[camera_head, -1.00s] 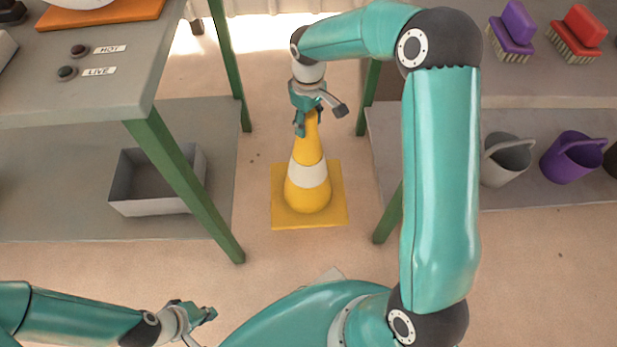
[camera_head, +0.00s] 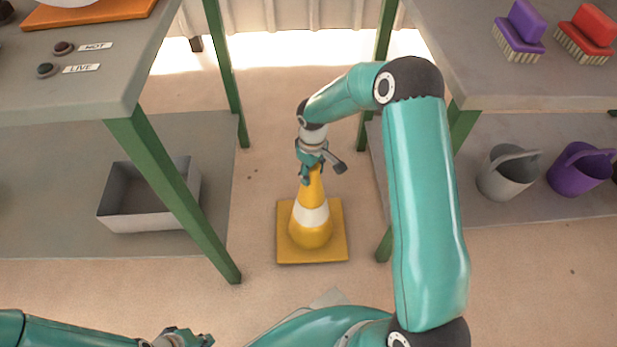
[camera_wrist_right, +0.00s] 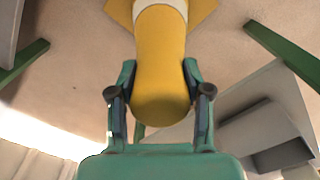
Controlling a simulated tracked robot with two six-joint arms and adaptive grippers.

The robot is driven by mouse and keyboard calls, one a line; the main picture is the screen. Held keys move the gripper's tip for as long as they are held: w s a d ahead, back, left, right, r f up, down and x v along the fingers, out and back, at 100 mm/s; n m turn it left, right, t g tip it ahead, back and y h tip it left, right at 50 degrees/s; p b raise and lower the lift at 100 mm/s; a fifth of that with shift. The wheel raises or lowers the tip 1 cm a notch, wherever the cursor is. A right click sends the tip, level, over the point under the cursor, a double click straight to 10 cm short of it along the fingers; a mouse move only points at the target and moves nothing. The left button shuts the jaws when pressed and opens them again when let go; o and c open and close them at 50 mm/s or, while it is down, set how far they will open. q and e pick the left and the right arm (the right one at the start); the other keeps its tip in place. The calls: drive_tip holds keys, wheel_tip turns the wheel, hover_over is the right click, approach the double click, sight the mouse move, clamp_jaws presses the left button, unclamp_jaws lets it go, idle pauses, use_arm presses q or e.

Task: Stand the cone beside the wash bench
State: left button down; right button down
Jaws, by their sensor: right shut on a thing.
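The yellow cone (camera_head: 311,234) with a white band and a square yellow base is upright in the gap between two benches. My right gripper (camera_head: 308,174) is shut on its top, and the right wrist view shows the fingers on both sides of the yellow tip (camera_wrist_right: 160,75). I cannot tell whether the base touches the floor. The bench on the right (camera_head: 500,85), with brushes on top, appears to be the wash bench; the cone is left of its front leg. My left gripper (camera_head: 185,338) is at the bottom edge, partly cut off, its opening unclear.
The left bench (camera_head: 90,90) has HOT and LIVE buttons on top and a grey bin (camera_head: 150,200) on its lower shelf. A grey jug (camera_head: 505,175) and a purple jug (camera_head: 580,170) stand on the right bench's lower shelf. Floor shows around the cone.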

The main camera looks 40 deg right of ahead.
drive_tip(key=shift+f, duration=0.55)
drive_tip(key=c, duration=0.5)
unclamp_jaws()
